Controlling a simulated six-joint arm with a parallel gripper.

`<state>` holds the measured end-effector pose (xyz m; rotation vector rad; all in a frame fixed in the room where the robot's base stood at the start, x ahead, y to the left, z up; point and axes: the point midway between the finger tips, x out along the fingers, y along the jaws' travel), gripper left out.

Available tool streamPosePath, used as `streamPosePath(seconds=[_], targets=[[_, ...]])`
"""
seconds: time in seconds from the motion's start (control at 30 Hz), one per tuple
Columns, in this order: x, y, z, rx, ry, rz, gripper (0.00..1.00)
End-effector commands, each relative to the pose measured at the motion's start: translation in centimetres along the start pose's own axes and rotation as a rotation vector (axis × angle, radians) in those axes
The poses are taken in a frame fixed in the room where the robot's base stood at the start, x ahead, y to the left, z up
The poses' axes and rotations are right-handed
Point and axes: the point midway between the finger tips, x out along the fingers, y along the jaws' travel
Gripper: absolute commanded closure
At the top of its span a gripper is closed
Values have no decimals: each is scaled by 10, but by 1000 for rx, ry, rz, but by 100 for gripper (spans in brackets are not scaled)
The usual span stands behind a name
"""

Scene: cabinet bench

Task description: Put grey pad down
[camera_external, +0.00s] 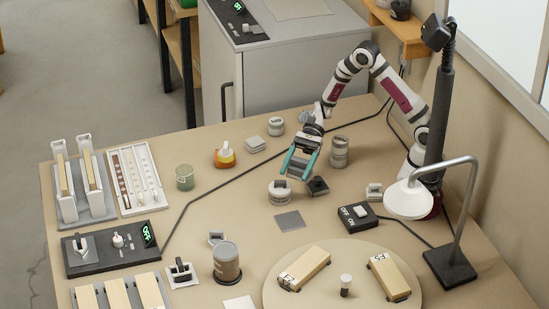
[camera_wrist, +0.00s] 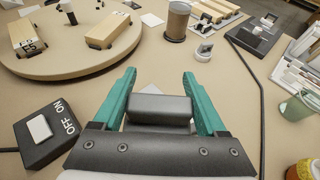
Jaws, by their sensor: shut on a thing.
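My gripper (camera_external: 296,174) hangs over the middle of the bench with its teal fingers pointing down. In the wrist view the two teal fingers (camera_wrist: 160,88) are on either side of a dark grey pad (camera_wrist: 160,108), which is held between them. The pad's underside is hidden in that view, and in the external view it is hard to make out between the fingers. A flat grey square (camera_external: 289,221) lies on the bench, in front of the gripper and apart from it.
A black ON/OFF switch (camera_external: 358,215) is at right. A round board (camera_external: 385,250) with wooden blocks is in front. A brown jar (camera_external: 227,264) stands front left.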

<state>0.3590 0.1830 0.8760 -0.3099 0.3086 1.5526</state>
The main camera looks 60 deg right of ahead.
Motion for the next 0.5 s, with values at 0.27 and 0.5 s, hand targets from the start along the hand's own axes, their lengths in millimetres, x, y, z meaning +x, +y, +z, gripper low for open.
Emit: streamPosePath(seconds=[0.27,0.5], targets=[[93,12,-15,4,1,4,84],[122,14,-39,7,2,-2,84]])
